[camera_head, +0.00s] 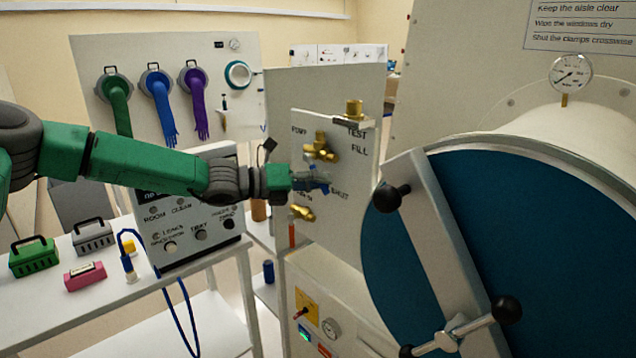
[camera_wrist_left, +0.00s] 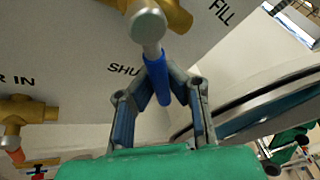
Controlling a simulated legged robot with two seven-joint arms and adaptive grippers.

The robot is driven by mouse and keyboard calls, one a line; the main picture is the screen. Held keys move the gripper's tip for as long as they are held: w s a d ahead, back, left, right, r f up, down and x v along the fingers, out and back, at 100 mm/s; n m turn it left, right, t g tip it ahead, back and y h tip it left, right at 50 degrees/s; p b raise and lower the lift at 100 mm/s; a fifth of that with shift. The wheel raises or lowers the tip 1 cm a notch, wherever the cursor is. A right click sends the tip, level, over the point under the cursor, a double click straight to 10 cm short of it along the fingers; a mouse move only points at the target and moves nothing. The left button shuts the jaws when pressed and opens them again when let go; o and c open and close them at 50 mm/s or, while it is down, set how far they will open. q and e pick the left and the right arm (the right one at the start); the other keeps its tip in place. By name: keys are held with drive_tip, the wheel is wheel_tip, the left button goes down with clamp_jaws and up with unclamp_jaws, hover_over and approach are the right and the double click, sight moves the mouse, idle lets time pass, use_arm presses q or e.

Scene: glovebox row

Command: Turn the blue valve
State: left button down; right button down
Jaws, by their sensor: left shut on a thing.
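The blue valve's lever (camera_wrist_left: 157,78) hangs from a round metal stem end in front of brass pipework (camera_wrist_left: 172,12) in the left wrist view. My left gripper (camera_wrist_left: 160,72) is shut on this blue lever, its fingers on either side of it. In the head view my left gripper (camera_head: 312,182) reaches from the left to the white valve panel (camera_head: 340,225); it mostly hides the blue lever there. The lettering beside it is partly covered. My right gripper is not in view.
Brass fittings (camera_head: 320,148) sit just above the gripper, and another brass valve (camera_head: 302,212) is below. A large round blue door (camera_head: 520,230) with black-knobbed clamps stands close on the right. A control box (camera_head: 190,225) and colored cases stand on the left bench (camera_head: 110,305).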

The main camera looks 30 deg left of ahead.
sight(326, 186)
use_arm(q)
drive_tip(key=n, duration=0.1)
drive_tip(key=r+n+h, duration=0.1)
drive_tip(key=d+n, duration=0.1)
drive_tip(key=shift+s+r+t, duration=0.25)
drive_tip(key=shift+r+t, duration=0.15)
drive_tip(key=shift+s+d+r+n+t+h+b, duration=0.15)
drive_tip(key=shift+r+n+t, duration=0.25)
drive_tip(key=shift+n, duration=0.4)
drive_tip(key=shift+w+r+n+t+h+b, duration=0.1)
drive_tip(key=shift+r+n+t+h+b, duration=0.15)
drive_tip(key=shift+r+n, duration=0.4)
drive_tip(key=shift+s+d+r+n+t+h+b, duration=0.1)
drive_tip(key=shift+r+n+t+b, duration=0.2)
drive_tip(key=shift+n, duration=0.65)
drive_tip(key=shift+f, duration=0.1)
drive_tip(key=c, duration=1.6)
unclamp_jaws()
drive_tip(key=shift+a, duration=0.1)
drive_tip(key=shift+o, duration=0.2)
drive_tip(key=shift+s+a, duration=0.15)
drive_tip(key=shift+a, duration=0.05)
drive_tip(key=shift+a+f, duration=0.1)
